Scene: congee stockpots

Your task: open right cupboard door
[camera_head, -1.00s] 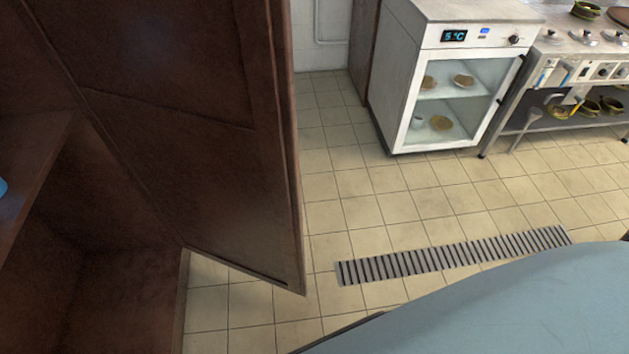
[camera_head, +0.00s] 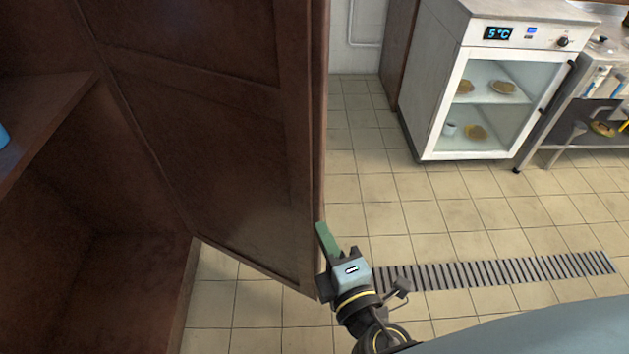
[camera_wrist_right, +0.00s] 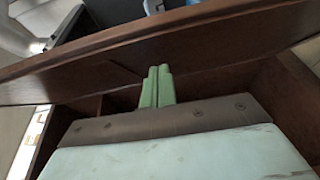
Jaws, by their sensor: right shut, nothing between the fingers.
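The right cupboard door (camera_head: 215,140) is a dark brown wooden panel standing open in the head view. The cupboard interior (camera_head: 60,250) shows to its left. My right gripper (camera_head: 322,232) is at the door's free edge, low down, with its green fingers upright beside that edge. In the right wrist view the green fingers (camera_wrist_right: 157,88) are together and empty, near the brown door edge (camera_wrist_right: 210,38). I cannot tell whether they touch the door. My left gripper is not in view.
A glass-fronted cooler (camera_head: 490,95) with food on its shelves stands at the back right. A metal counter (camera_head: 590,110) is beside it. A floor drain grate (camera_head: 500,272) crosses the tiles. The tiled floor right of the door is clear.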

